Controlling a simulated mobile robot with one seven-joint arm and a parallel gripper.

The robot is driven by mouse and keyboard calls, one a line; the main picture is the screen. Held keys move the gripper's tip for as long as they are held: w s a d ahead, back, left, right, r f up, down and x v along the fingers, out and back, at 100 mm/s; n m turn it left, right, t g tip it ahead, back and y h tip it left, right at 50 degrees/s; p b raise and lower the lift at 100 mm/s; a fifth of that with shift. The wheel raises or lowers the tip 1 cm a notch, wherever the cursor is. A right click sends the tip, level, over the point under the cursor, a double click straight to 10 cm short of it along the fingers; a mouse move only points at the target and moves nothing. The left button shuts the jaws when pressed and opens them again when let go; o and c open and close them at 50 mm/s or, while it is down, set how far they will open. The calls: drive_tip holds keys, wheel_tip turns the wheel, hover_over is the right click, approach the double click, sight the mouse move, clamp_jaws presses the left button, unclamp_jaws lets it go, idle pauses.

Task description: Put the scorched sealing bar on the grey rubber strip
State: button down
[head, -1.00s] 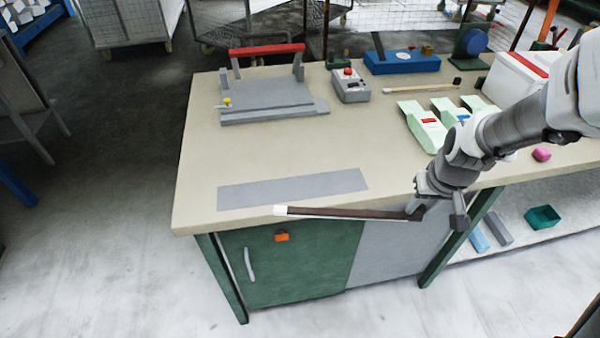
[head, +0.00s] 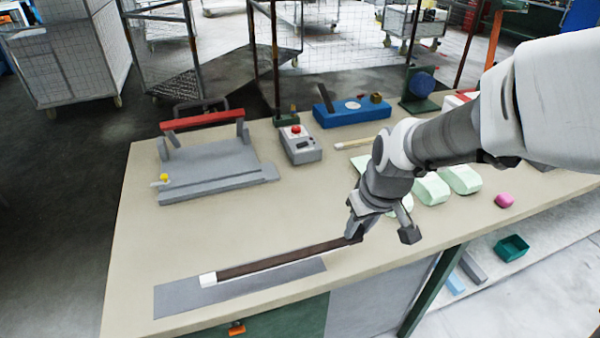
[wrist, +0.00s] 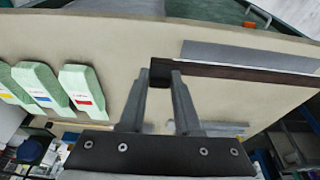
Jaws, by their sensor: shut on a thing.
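The scorched sealing bar (head: 280,258) is long and dark brown, with a white end block (head: 208,280) at its left end. My gripper (head: 357,234) is shut on its right end; in the wrist view the bar (wrist: 240,72) extends right from my fingertips (wrist: 164,74). The grey rubber strip (head: 190,299) lies flat along the table's front edge. In the head view the bar crosses over the strip's back part, roughly along its length. In the wrist view the bar runs beside the strip (wrist: 250,54), slightly angled to it. I cannot tell the bar's height.
A grey press (head: 215,180) with a red handle stands at the back left. A grey control box (head: 300,146) with a red button and a blue box (head: 350,111) are behind. Pale green blocks (head: 460,179) and a pink object (head: 504,200) are right. The mid-table is clear.

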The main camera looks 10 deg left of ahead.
drive_tip(key=a+f, duration=0.2)
drive_tip(key=a, duration=0.1)
drive_tip(key=a+f, duration=0.2)
drive_tip(key=a, duration=0.2)
drive_tip(key=a+f, duration=0.2)
drive_tip(key=a, duration=0.1)
drive_tip(key=shift+s+a+f, duration=0.1)
drive_tip(key=shift+a+f, duration=0.1)
drive_tip(key=shift+a, duration=0.1)
drive_tip(key=shift+a+f+b, duration=0.1)
drive_tip(key=shift+f+b, duration=0.35)
drive_tip(key=shift+f, duration=1.6)
drive_tip(key=shift+f, duration=0.2)
drive_tip(key=c, duration=0.6)
unclamp_jaws()
drive_tip(key=shift+r, duration=0.1)
drive_tip(key=p+v, duration=0.1)
drive_tip(key=v, duration=1.1)
drive_tip(key=s+d+r+m+t, duration=0.1)
drive_tip(key=s+d+r+m, duration=0.1)
drive_tip(key=d, duration=0.5)
drive_tip(key=s+d+r+m+t+h, duration=0.1)
drive_tip(key=s+d+r+m, duration=0.1)
drive_tip(key=s+d+r, duration=0.3)
drive_tip(key=s+d+r+m, duration=0.2)
drive_tip(key=s+d+r, duration=0.2)
drive_tip(key=d, duration=0.6)
drive_tip(key=shift+r+t+h, duration=0.3)
drive_tip(key=shift+r+t, duration=0.1)
drive_tip(key=shift+r, duration=0.35)
